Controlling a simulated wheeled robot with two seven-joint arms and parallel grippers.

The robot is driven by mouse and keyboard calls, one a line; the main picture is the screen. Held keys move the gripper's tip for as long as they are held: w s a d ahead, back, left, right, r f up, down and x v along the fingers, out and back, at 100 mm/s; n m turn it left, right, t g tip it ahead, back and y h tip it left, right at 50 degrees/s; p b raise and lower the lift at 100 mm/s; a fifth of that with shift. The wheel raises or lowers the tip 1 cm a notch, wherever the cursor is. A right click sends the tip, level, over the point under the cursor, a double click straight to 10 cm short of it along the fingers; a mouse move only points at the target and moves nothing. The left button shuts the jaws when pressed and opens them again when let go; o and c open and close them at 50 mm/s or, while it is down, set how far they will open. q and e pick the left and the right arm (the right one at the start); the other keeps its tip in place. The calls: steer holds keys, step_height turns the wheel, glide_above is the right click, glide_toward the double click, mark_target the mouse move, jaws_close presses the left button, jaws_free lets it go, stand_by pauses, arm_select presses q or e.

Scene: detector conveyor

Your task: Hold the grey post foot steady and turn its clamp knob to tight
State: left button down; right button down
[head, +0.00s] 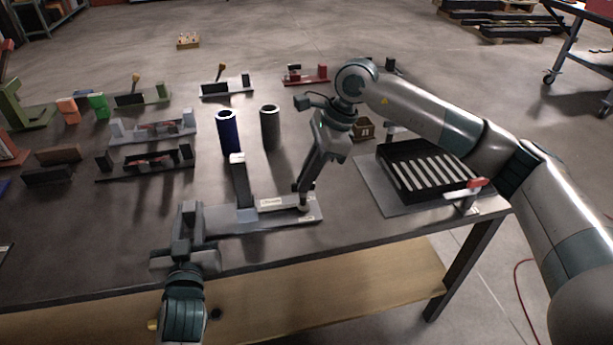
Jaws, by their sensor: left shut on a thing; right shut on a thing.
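The grey post foot (270,222) lies near the front edge of the table, a flat plate with an upright post (241,185) and a pale label on it. My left gripper (189,214) is shut on the post foot at its left end. My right gripper (304,200) points down at the right end of the plate and is shut on the clamp knob there. The knob is mostly hidden between the fingers, so its turn position cannot be told.
A blue cylinder (228,133) and a dark grey cylinder (270,128) stand behind the post foot. A black slotted tray (400,190) on a grey plate is at the right. Several fixtures and blocks fill the left and back. The front edge is close.

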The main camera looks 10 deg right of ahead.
steer(key=m, duration=0.2)
steer(key=m+t, duration=0.1)
steer(key=m, duration=0.1)
steer(key=shift+s+t, duration=0.15)
steer(key=shift+t, duration=0.15)
steer(key=shift+a+r+m+t+h, duration=0.1)
steer(key=shift+m+t+h, duration=0.25)
steer(key=shift+m, duration=0.75)
steer(key=shift+a+m+t+h, duration=0.1)
steer(key=shift+m+t+h, duration=0.2)
steer(key=shift+m, duration=0.8)
steer(key=c, duration=1.9)
jaws_free()
steer(key=shift+o, duration=0.2)
steer(key=shift+s+d, duration=0.1)
steer(key=v, duration=1.2)
